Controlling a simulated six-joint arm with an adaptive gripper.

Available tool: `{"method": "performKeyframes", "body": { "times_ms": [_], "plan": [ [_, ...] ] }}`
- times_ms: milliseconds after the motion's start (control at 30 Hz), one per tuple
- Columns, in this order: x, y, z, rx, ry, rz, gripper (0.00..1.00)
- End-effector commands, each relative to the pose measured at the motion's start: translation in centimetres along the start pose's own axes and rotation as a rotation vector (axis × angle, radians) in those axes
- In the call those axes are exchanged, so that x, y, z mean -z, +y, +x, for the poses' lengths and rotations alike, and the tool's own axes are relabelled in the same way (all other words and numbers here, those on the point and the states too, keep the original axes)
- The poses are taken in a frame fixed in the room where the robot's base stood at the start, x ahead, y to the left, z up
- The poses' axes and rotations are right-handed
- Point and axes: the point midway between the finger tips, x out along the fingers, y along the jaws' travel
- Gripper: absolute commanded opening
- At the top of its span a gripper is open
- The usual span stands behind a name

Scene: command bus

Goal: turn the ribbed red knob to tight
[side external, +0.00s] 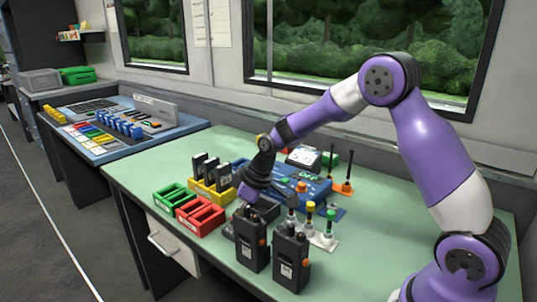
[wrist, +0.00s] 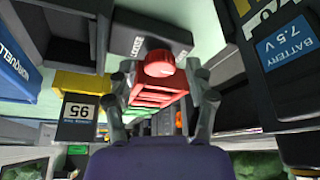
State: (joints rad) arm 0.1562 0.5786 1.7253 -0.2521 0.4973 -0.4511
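The red knob (wrist: 159,63) shows in the wrist view on the edge of a dark box (wrist: 133,36). My gripper (wrist: 160,72) has its two grey fingers apart, one on each side of the knob. Gaps show between the knob and both fingertips, so it does not look gripped. In the side view my gripper (side external: 246,194) points down over the table, close to a dark box (side external: 266,207). The knob is hidden there. Its ribs and any tight mark are too small to make out.
Two black radios (side external: 250,240) (side external: 290,260) stand in front of my gripper. Red (side external: 201,217), green (side external: 172,198) and yellow (side external: 208,193) bins stand to its left. A blue panel (side external: 315,190) lies behind. The green table (side external: 390,240) is clear at the front right.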

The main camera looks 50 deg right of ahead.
Motion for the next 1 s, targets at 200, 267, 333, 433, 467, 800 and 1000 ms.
{"method": "performKeyframes", "body": {
  "times_ms": [200,267,333,433,467,800,1000],
  "plan": [
    [0.0,0.0,0.0,0.000,0.000,-0.001,0.65],
    [0.0,0.0,-0.1,0.000,0.001,-0.001,0.65],
    [0.1,0.0,-0.5,0.000,0.001,-0.001,0.65],
    [0.1,0.1,-1.8,-0.002,0.004,-0.001,0.65],
    [0.1,0.1,-2.4,-0.003,0.004,-0.001,0.65],
    [0.1,0.1,-9.8,-0.003,0.003,-0.001,0.65],
    [0.0,0.0,-11.9,-0.001,0.002,0.000,0.65]
  ]
}}
